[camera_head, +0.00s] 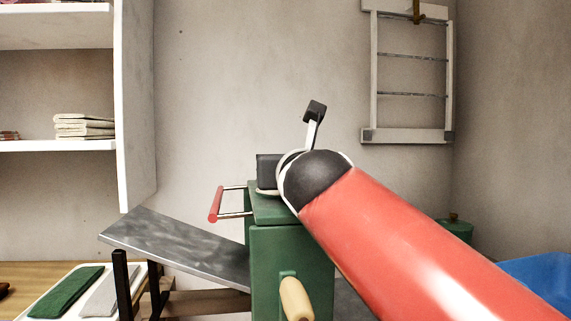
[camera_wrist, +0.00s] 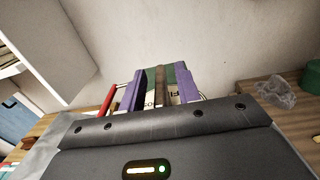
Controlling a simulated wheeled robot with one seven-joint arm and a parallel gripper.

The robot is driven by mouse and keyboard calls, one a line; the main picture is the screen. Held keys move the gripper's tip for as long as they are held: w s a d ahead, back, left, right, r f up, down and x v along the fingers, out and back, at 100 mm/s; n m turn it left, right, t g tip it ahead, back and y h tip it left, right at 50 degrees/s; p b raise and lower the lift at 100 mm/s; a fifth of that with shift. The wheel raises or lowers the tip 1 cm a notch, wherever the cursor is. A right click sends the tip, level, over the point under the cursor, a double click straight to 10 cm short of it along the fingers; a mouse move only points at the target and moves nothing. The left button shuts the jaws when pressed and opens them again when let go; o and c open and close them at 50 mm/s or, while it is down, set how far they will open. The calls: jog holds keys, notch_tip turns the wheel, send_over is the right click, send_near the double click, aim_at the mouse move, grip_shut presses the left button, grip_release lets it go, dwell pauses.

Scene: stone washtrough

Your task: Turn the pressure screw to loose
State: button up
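The green wringer (camera_head: 290,260) stands in the middle of the head view, with a red bar handle (camera_head: 215,204) at its left and a pale wooden handle (camera_head: 296,300) low in front. In the wrist view, my gripper (camera_wrist: 160,82) has its two purple fingers apart at the wringer's top. A narrow brown bar (camera_wrist: 160,88), possibly part of the pressure screw, shows between them, with gaps on both sides. A pale label with partly hidden letters lies behind it. In the head view my red arm hides the screw and the fingers.
A sloping grey board (camera_head: 175,245) runs left from the wringer. A white shelf unit (camera_head: 135,100) stands at the left. A white tray with folded cloths (camera_head: 68,290) is at lower left, and a blue container (camera_head: 540,280) at the right. A rack hangs on the wall.

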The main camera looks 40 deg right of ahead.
jog(key=shift+c, duration=0.4)
grip_shut()
